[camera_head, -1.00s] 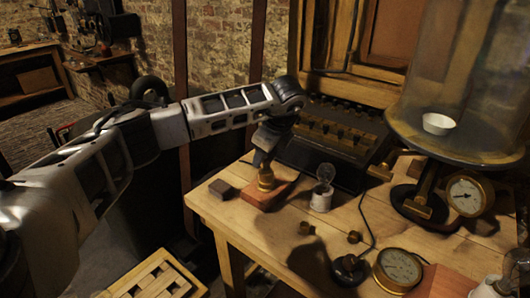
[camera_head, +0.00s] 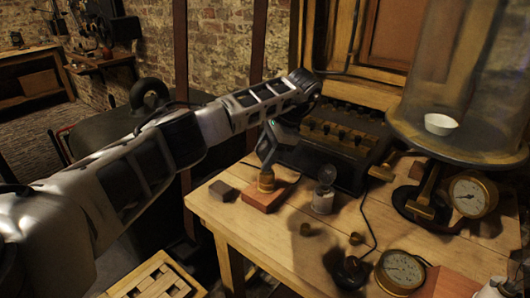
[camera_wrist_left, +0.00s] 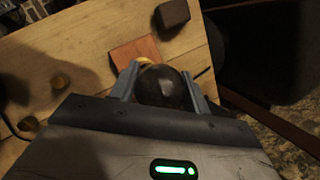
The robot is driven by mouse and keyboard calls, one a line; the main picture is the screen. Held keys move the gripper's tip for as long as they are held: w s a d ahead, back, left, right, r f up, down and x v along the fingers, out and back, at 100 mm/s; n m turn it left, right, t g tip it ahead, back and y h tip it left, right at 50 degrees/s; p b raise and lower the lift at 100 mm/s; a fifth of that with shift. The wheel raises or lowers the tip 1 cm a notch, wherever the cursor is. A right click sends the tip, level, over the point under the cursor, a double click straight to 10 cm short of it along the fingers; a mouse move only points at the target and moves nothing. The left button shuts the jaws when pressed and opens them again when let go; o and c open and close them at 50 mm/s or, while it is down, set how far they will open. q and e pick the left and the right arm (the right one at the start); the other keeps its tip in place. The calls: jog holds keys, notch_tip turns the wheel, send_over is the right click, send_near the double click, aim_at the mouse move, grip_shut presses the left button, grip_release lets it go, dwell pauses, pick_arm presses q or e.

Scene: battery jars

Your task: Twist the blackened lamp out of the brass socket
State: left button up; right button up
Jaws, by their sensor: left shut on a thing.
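The brass socket (camera_head: 266,181) stands on a reddish wooden block (camera_head: 264,198) near the left corner of the bench. In the left wrist view the blackened lamp (camera_wrist_left: 165,88) sits between the fingers of my left gripper (camera_wrist_left: 168,84), which is shut on it. The brass rim (camera_wrist_left: 146,62) shows just beyond the lamp. My left gripper also shows in the head view (camera_head: 266,164), directly above the socket. It hides the lamp there, and I cannot tell whether the lamp is still seated in the socket. My right gripper is not in view.
A clear lamp in a white holder (camera_head: 323,199) stands right of the block. A small dark block (camera_head: 223,191) lies to the left. A dark battery box (camera_head: 335,140) stands behind. Gauges (camera_head: 400,270) and a large glass jar (camera_head: 455,90) are at the right.

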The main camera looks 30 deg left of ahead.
aim_at(265, 142)
pick_arm(q)
jog(key=shift+n+g, duration=0.3)
jog(key=shift+n, duration=0.6)
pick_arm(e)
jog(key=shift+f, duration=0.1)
pick_arm(q)
jog(key=shift+r, duration=0.15)
jog(key=shift+r+p, duration=1)
jog(key=shift+r, duration=0.1)
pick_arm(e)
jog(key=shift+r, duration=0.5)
pick_arm(q)
jog(key=shift+r+p, duration=0.4)
jog(key=shift+r, duration=0.05)
jog(key=shift+r+p, duration=1.6)
jog(key=shift+r, duration=0.5)
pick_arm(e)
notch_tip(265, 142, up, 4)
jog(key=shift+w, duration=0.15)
pick_arm(q)
jog(key=shift+f, duration=0.1)
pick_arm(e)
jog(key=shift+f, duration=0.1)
